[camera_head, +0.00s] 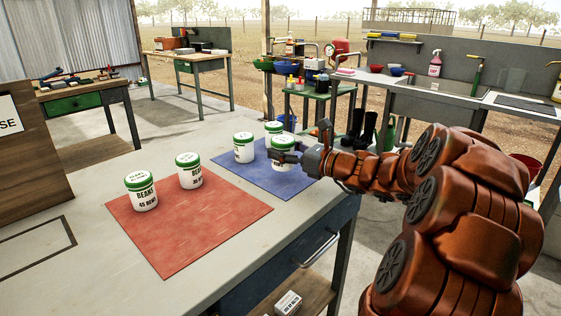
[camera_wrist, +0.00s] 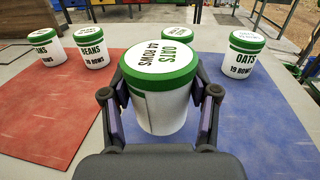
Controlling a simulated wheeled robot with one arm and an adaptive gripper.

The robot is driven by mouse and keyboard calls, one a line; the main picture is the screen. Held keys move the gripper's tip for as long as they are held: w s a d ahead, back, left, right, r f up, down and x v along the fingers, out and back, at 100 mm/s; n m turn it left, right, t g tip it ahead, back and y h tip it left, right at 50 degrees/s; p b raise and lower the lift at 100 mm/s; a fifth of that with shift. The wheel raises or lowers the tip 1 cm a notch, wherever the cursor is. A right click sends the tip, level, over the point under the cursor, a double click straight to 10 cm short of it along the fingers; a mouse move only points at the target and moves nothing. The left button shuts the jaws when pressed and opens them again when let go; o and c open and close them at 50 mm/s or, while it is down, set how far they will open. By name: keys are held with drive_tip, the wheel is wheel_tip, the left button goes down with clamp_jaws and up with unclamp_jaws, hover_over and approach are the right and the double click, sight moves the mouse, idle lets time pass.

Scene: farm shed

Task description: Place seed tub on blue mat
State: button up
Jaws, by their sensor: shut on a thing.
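My gripper (camera_head: 288,152) is shut on a white seed tub with a green-rimmed lid, marked OATS in the wrist view (camera_wrist: 160,85). The fingers (camera_wrist: 160,108) grip it from both sides and it looks upright. In the head view the held tub (camera_head: 281,166) is over the right part of the blue mat (camera_head: 258,176). I cannot tell whether its base touches the mat. Two other tubs stand on the blue mat, one at its left (camera_head: 243,148) and one at its back (camera_head: 273,129). A tub marked OATS (camera_wrist: 245,53) is at the right in the wrist view.
Left of the blue mat lies a red mat (camera_head: 200,235) with two tubs marked BEANS, the front one (camera_head: 141,191) and the back one (camera_head: 190,171). A wooden board (camera_head: 30,150) stands at the table's left. The front blue mat area is free.

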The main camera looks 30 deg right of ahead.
drive_tip(key=shift+w+d, duration=0.1)
drive_tip(key=shift+w, duration=0.4)
drive_tip(key=shift+w+f+b, duration=0.15)
drive_tip(key=shift+f+b, duration=0.15)
drive_tip(key=shift+f, duration=0.6)
drive_tip(key=shift+w+f+b, duration=0.15)
drive_tip(key=shift+f+b, duration=0.15)
drive_tip(key=shift+f, duration=0.6)
drive_tip(key=shift+f, duration=0.1)
drive_tip(key=shift+f, duration=0.1)
drive_tip(key=o, duration=1.3)
drive_tip(key=shift+s+d+r, duration=0.2)
drive_tip(key=shift+s+r, duration=0.05)
drive_tip(key=p+v, duration=0.1)
drive_tip(key=v, duration=1)
drive_tip(key=shift+s+f, duration=0.1)
drive_tip(key=shift+s, duration=0.1)
